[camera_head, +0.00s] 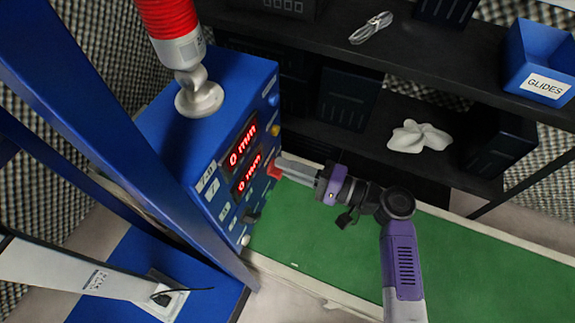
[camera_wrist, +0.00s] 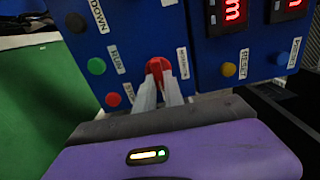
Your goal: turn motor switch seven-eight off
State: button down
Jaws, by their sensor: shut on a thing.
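A blue control box (camera_head: 165,125) stands at the left in the head view, with two red digital displays on its face. A red switch knob (camera_head: 272,169) sticks out below the displays, and it also shows in the wrist view (camera_wrist: 158,65). My gripper (camera_head: 279,166) reaches it from the right, and its fingers (camera_wrist: 160,90) are shut on the red knob. The fingers hide part of the knob, and the small label beside it is not readable. I cannot tell which way the knob is set.
Near the knob are a green button (camera_wrist: 96,66) by RUN, a red button (camera_wrist: 113,99), a yellow RESET button (camera_wrist: 228,69) and a blue POWER button (camera_wrist: 282,58). A green surface (camera_head: 330,235) lies below. Black shelves (camera_head: 430,55) hold a blue GLIDES bin (camera_head: 535,55).

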jog(key=c, duration=1.4)
grip_release()
jog(key=shift+c, duration=0.2)
jog(key=b+v, duration=0.1)
jog(key=v, duration=0.7)
